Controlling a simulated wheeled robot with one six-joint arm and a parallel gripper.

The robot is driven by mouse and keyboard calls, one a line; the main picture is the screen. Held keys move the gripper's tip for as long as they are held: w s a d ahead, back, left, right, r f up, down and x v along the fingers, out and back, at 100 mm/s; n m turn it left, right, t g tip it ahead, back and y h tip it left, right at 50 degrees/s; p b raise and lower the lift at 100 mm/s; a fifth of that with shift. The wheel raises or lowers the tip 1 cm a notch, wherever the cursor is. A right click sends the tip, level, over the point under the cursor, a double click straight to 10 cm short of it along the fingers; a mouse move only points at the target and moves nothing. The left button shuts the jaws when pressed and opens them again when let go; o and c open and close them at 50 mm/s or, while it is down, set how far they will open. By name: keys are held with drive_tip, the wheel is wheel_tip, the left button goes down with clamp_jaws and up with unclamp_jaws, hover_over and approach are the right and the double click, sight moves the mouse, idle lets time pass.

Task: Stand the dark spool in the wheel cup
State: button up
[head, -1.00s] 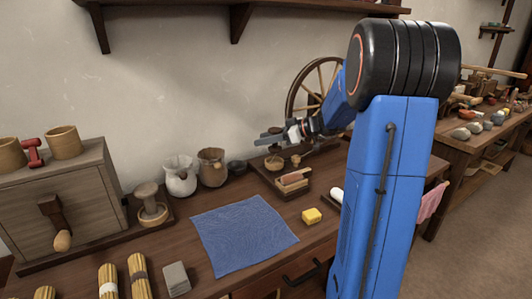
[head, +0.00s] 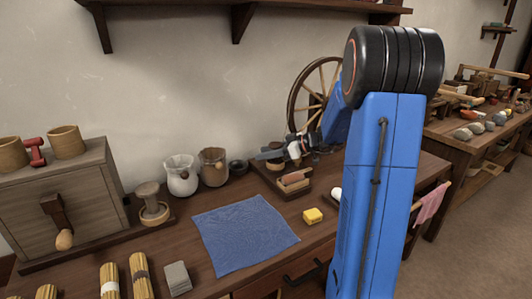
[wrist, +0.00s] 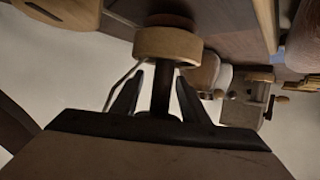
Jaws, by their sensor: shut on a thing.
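My gripper (wrist: 160,76) is shut on the dark spool (wrist: 161,95), whose dark stem shows between the fingers in the wrist view. The stem meets a pale wooden round cup (wrist: 168,45), which looks like the wheel cup. I cannot tell whether the spool's end is inside the cup or just over it. In the head view my gripper (head: 270,153) is low over the tray by the spoked wheel (head: 314,90) and hides most of the cup and the spool.
Wooden blocks (head: 294,180) lie on the tray in front of my gripper. A dark small bowl (head: 237,166), a brown jar (head: 213,167) and a white jar (head: 181,176) stand to the left.

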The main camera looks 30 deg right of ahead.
drive_tip(key=o, duration=1.1)
drive_tip(key=shift+f, duration=0.15)
drive_tip(key=shift+r, duration=0.35)
drive_tip(key=v, duration=1.2)
